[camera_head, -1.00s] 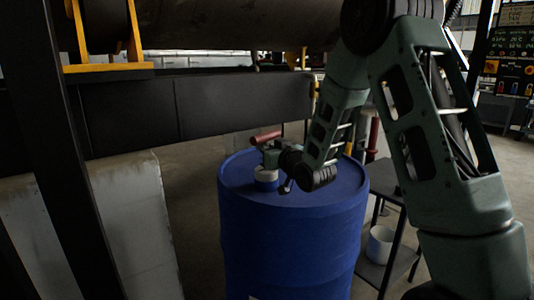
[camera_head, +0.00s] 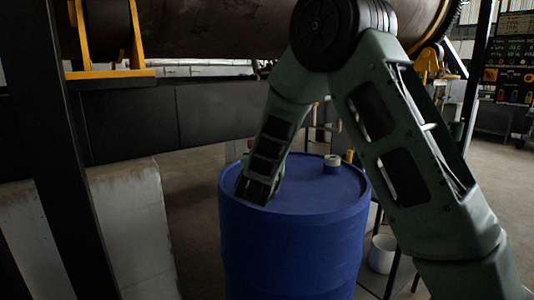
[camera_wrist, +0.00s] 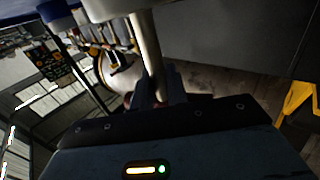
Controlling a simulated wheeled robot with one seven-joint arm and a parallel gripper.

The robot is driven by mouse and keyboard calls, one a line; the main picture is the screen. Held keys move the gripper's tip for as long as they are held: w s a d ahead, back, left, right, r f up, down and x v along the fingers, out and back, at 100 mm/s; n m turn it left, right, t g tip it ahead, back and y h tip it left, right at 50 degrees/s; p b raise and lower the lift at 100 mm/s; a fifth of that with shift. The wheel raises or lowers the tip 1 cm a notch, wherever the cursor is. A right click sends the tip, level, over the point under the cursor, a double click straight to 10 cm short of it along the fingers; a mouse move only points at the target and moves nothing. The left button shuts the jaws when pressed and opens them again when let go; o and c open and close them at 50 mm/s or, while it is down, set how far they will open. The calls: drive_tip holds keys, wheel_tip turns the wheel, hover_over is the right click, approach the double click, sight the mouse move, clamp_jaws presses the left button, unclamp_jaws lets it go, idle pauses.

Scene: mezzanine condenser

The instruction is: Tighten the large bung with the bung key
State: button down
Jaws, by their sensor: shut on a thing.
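My gripper (camera_wrist: 160,92) is shut on the bung key (camera_wrist: 150,55), whose pale metal shaft runs up between the fingers in the wrist view. A bit of reddish handle shows between the jaws. A wide pale piece at the top edge hides the shaft's far end. In the head view my gripper and the key are hidden behind my forearm and wrist, over the left part of the blue drum's top (camera_head: 300,200). I cannot make out the large bung, nor whether the key touches it.
A white bucket (camera_head: 382,254) sits on a low shelf to the right. A dark beam (camera_head: 180,115) runs behind the drum.

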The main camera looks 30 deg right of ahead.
drive_tip(key=shift+m+g+h+p, duration=0.55)
drive_tip(key=shift+m+g+h, duration=0.45)
drive_tip(key=shift+g+h, duration=0.1)
drive_tip(key=shift+r+p, duration=1.95)
drive_tip(key=shift+r, duration=0.6)
